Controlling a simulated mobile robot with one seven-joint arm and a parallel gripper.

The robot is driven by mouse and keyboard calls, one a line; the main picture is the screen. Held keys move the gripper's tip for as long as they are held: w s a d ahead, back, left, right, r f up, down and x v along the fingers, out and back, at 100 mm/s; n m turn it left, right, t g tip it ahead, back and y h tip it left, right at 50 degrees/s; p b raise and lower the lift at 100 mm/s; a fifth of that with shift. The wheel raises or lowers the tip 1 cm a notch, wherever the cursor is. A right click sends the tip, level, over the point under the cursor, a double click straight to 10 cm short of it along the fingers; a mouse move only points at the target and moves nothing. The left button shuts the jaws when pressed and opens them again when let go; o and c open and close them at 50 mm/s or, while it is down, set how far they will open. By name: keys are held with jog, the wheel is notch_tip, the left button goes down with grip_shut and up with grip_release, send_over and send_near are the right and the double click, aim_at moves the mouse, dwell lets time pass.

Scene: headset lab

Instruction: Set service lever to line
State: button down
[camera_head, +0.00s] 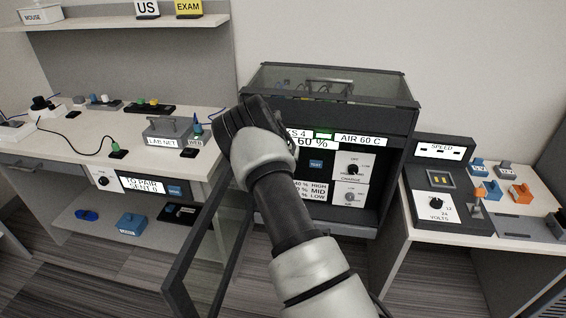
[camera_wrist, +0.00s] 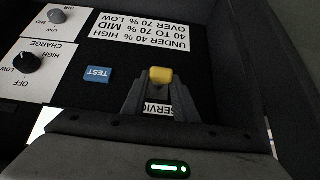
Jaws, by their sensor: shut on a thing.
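The service lever has a yellow knob (camera_wrist: 161,74), seen in the wrist view on the black panel of the cabinet. My gripper (camera_wrist: 161,90) is shut on the lever, with its two grey fingers just below the knob in the picture. A white label (camera_wrist: 155,110) reading "SERVIC…" is partly hidden behind the fingers. Markings for the lever's positions are not visible, so its setting cannot be told. In the head view my arm covers the lever and the fingers.
In the wrist view, a blue TEST button (camera_wrist: 97,75) and a black charge dial (camera_wrist: 27,63) sit beside the lever. The cabinet's glass door (camera_head: 205,255) hangs open beside my arm. Benches stand left (camera_head: 65,150) and right (camera_head: 520,228) of the cabinet.

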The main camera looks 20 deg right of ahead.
jog(key=c, duration=1.4)
grip_release()
jog(key=shift+s+a+r, duration=0.15)
jog(key=shift+r, duration=0.25)
jog(key=p+v, duration=0.2)
jog(key=v, duration=1.4)
jog(key=shift+r, duration=0.2)
jog(key=shift+s, duration=0.1)
